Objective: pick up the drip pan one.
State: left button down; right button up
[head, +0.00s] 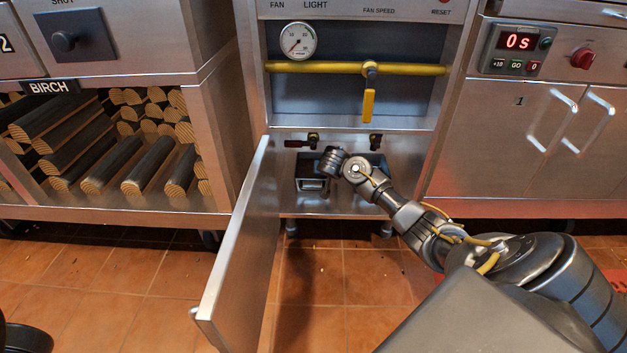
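A dark metal drip pan (311,186) with a front handle sits in the open cabinet below the gas pipe, on the left. A second dark pan (377,162) is beside it on the right, partly covered by my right arm. I see no number on either pan, so I cannot tell which is pan one. My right gripper (328,165) is inside the cabinet, over the right side of the left pan. Its fingertips are too small and dark to tell whether they are open or touching the pan. My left gripper is out of view.
The cabinet door (240,250) stands open towards me on the left. Two small valves (313,140) (376,141) hang above the pans. The yellow pipe (300,67) and its lever (369,105) are higher up. The tiled floor in front is clear.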

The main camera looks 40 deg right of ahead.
grip_shut()
jog(key=shift+s+f, duration=0.1)
jog(key=shift+s, duration=0.05)
dwell(1.1)
